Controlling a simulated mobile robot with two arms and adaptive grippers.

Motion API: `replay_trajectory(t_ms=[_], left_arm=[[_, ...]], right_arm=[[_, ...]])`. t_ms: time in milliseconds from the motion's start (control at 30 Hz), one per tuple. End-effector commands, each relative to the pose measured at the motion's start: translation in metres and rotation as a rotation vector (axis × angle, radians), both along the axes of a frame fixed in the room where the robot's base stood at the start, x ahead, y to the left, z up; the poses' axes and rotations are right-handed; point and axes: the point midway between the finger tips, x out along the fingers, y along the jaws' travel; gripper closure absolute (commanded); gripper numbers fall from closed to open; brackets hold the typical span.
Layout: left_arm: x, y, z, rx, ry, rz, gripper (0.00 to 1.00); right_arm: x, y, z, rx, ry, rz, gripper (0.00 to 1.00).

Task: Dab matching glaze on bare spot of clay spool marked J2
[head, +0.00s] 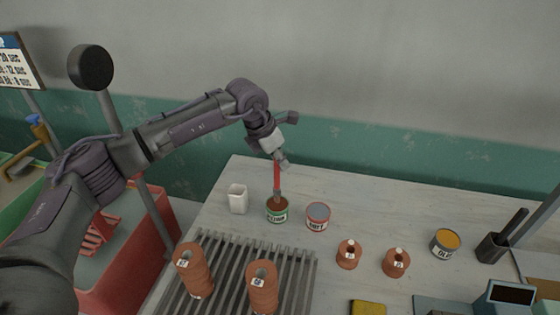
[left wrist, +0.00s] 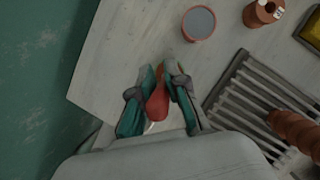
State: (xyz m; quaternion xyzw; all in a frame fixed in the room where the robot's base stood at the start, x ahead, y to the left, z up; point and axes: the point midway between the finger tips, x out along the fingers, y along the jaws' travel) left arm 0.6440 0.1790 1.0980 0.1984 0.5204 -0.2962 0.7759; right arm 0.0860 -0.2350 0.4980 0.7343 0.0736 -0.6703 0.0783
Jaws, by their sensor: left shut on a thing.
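My left gripper (head: 281,161) is shut on the red handle of a brush (head: 277,178), which hangs nearly upright. The brush's lower end is at the mouth of a green-labelled can (head: 277,215) with brown-red contents; its tip is hidden. In the left wrist view the red handle (left wrist: 157,103) sits between the teal fingers. Two tall clay spools (head: 195,278) (head: 262,293) stand on a slatted rack, and two small ones (head: 348,259) (head: 396,267) stand on the table. Their labels are too small to read surely, so I cannot tell which is J2. My right gripper is out of view.
A can with grey-blue contents (head: 317,217) stands right of the green-labelled one, and a yellow-ochre can (head: 445,243) farther right. A white cup (head: 237,198) stands left. The slatted rack (head: 309,268) fills the front left. A dark holder (head: 492,248) stands right.

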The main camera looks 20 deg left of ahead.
Motion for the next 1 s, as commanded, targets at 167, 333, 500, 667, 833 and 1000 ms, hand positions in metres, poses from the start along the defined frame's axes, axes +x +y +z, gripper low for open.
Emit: replay_trajectory(t_ms=[167,333,500,667,833,1000], left_arm=[[0.0,0.0,0.019,-0.001,-0.003,-0.001,1.0],[0.001,0.0,0.032,-0.001,-0.003,0.0,1.0],[0.001,0.0,0.046,-0.002,-0.004,0.0,1.0],[0.001,0.0,0.058,0.0,-0.004,0.0,1.0],[0.001,0.0,0.059,-0.001,-0.003,0.0,1.0],[0.001,0.0,0.059,-0.001,-0.003,0.0,1.0]], right_arm=[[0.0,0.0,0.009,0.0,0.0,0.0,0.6],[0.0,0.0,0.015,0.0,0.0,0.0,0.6],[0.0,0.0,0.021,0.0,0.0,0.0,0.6],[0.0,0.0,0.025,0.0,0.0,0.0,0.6],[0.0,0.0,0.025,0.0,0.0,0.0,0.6],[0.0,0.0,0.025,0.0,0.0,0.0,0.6]])
